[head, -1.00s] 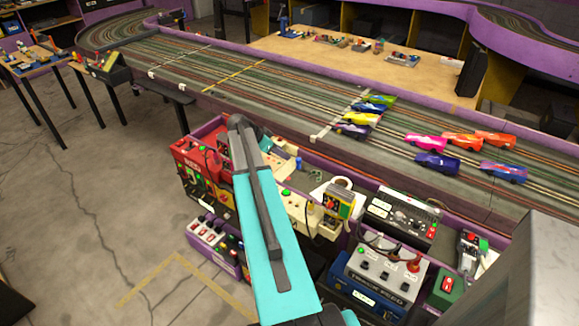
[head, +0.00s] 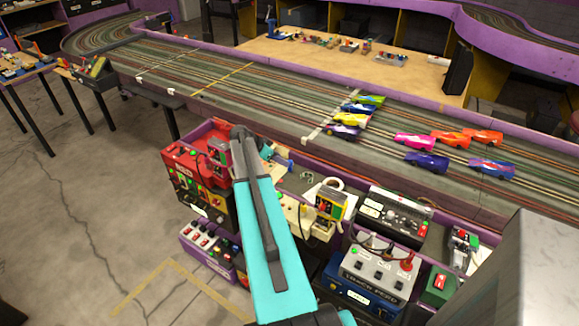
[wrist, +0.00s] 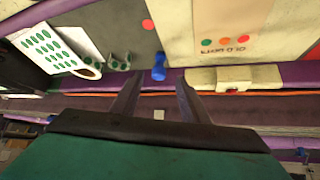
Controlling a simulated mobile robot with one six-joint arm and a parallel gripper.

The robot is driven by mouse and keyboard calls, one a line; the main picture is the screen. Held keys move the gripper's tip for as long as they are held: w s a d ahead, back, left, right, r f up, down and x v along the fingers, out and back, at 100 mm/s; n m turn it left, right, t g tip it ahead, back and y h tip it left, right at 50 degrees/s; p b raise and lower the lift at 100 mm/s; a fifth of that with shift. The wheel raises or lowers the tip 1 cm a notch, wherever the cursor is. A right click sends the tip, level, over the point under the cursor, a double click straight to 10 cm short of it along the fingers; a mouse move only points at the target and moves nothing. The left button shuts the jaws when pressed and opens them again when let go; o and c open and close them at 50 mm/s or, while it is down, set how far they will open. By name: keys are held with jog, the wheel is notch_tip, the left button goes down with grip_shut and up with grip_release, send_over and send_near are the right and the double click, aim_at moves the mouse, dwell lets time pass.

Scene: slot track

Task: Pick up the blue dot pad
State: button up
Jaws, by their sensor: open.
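In the wrist view, the two fingers of my gripper (wrist: 156,95) are apart with nothing between them. A small blue object (wrist: 158,68) with a rounded end lies just beyond the fingertips, roughly in line with the gap, on a grey surface. I cannot tell for sure whether it is the blue dot pad. A white sheet with rows of green dots (wrist: 45,45) lies to its upper left. In the head view, a small blue item (head: 290,163) shows beside the arm's end, on the purple-edged shelf; my fingers are hidden there.
The shelf is crowded: a red box (head: 190,185), a yellow-green box (head: 330,203), a black control box (head: 395,215) and a blue-grey power unit (head: 372,275). The slot track (head: 250,100) runs behind, with several toy cars at right. Open floor (head: 90,230) lies at left.

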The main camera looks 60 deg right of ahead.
aim_at(290, 166)
jog(key=shift+x, duration=1.5)
jog(key=shift+d+p, duration=0.1)
jog(key=shift+p, duration=0.25)
jog(key=shift+p+x, duration=1.1)
jog(key=shift+x, duration=1.45)
jog(key=shift+c, duration=0.3)
grip_shut()
